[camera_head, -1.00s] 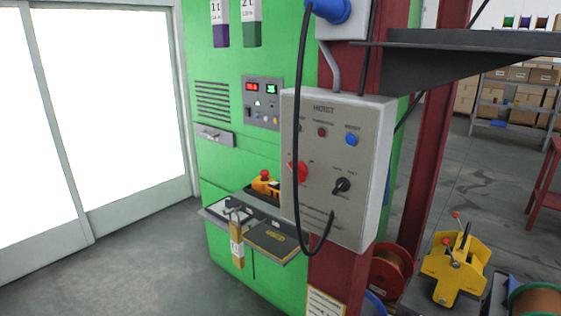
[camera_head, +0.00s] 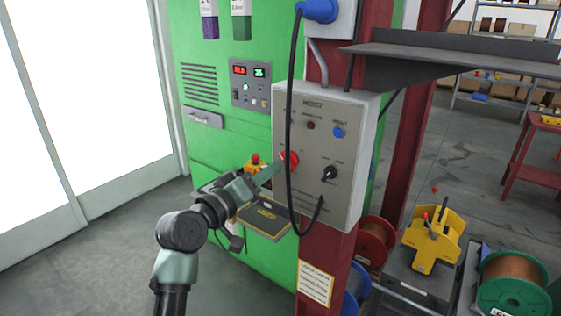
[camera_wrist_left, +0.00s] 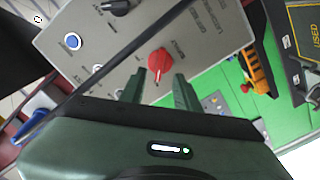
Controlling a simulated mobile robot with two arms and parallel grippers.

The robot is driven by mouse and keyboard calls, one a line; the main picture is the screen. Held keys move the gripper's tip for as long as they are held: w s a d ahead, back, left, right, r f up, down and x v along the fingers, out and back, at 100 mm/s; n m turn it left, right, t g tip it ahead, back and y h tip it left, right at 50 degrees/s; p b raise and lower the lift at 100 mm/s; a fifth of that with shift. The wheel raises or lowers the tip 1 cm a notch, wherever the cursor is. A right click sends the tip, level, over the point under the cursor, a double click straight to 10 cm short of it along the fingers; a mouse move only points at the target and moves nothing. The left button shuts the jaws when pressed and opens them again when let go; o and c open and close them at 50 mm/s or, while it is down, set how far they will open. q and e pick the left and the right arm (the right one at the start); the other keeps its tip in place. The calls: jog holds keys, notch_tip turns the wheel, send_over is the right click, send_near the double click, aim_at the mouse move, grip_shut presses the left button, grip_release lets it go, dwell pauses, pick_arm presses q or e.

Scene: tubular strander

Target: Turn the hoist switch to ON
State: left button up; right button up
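The grey HOIST control box (camera_head: 345,195) is fixed to a red column. Its red rotary switch (camera_head: 290,160) is on the left of the panel, and a black selector knob (camera_head: 329,174) is to its right. My left gripper (camera_head: 273,172) reaches in from the left, its fingers close to the red switch. In the left wrist view the two fingers (camera_wrist_left: 160,84) are apart, with the red switch (camera_wrist_left: 158,62) just beyond and between their tips. I cannot tell whether they touch it. The switch's label is too small to read. My right gripper is not in view.
A black cable (camera_head: 289,120) hangs from a blue plug (camera_head: 318,10) across the box, right beside the red switch. A grey shelf (camera_head: 440,55) juts out at upper right. A small ledge (camera_head: 268,220) on the green cabinet (camera_head: 200,150) lies below the gripper.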

aim_at(285, 162)
pick_arm(q)
jog(key=p+x, duration=0.1)
jog(key=x, duration=0.4)
jog(key=shift+w+d+p, duration=0.3)
grip_shut()
